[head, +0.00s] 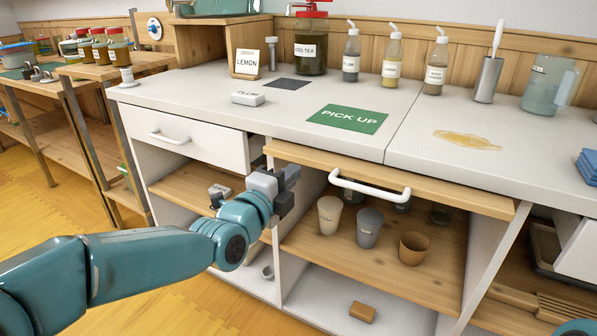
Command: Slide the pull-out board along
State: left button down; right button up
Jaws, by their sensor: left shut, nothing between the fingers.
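The pull-out board (455,194) is a light wooden slab under the white counter, above an open shelf. A white bar handle (370,189) is fixed along its front edge. The board's front edge sticks out a little past the counter front. My left gripper (290,187) is shut and empty, just in front of the board's left end and to the left of the handle. I cannot tell whether it touches the board. The gripper hides part of the cabinet behind it. My right gripper is out of view.
Several cups, including a brown one (413,248), stand on the shelf under the board. A white drawer (190,138) is at the left. The counter holds a green pick-up mat (347,118), bottles at the back and a yellow spill (467,140).

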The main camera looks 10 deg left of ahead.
aim_at(305, 160)
pick_arm(q)
jog(key=shift+x, duration=1.55)
jog(key=shift+w, duration=0.1)
jog(key=x, duration=0.4)
jog(key=shift+w+d+r+p, duration=0.1)
jog(key=shift+w+d+p, duration=0.1)
jog(key=shift+w+p, duration=0.15)
jog(key=shift+s+r, duration=0.1)
jog(key=shift+r, duration=0.1)
jog(key=shift+f, duration=0.1)
